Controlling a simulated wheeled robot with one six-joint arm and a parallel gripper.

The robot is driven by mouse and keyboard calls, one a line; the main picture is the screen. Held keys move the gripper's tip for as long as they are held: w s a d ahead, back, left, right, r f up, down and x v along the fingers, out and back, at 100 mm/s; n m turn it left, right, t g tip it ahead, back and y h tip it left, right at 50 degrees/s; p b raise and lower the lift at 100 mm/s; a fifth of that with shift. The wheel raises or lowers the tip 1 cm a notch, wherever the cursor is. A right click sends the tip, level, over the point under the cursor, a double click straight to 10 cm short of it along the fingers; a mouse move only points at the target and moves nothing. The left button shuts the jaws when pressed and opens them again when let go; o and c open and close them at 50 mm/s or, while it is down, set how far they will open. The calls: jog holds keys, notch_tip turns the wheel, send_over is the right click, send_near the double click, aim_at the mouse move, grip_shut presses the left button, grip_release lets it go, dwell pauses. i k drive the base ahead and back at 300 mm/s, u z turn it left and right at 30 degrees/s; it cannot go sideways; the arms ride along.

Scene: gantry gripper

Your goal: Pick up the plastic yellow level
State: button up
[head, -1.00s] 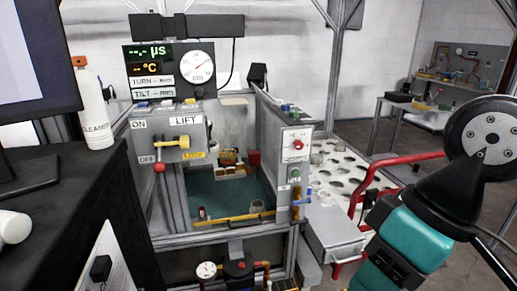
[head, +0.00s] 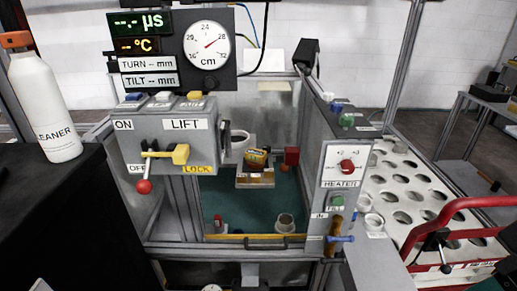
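Two yellow things could match the task's name. A yellow block-like handle (head: 180,154) sits on the front of the grey LIFT box (head: 140,140), just above its LOCK label. A long thin yellow strip (head: 225,237) runs along the front edge of the tank, partly behind a dark handle. I cannot tell from this view which one is the plastic yellow level. Nothing is touching the yellow handle. My gripper is not in view.
A red-knobbed lever (head: 143,186) hangs beside the yellow handle. A HEATER panel (head: 343,170) stands right of the tank (head: 225,205). A white cleaner bottle (head: 45,105) stands left. A white rack with holes (head: 400,190) and red tubing (head: 460,205) are at right.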

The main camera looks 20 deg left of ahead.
aim_at(256, 156)
jog(key=u, duration=0.5)
jog(key=i, duration=0.8)
jog(key=u, duration=0.6)
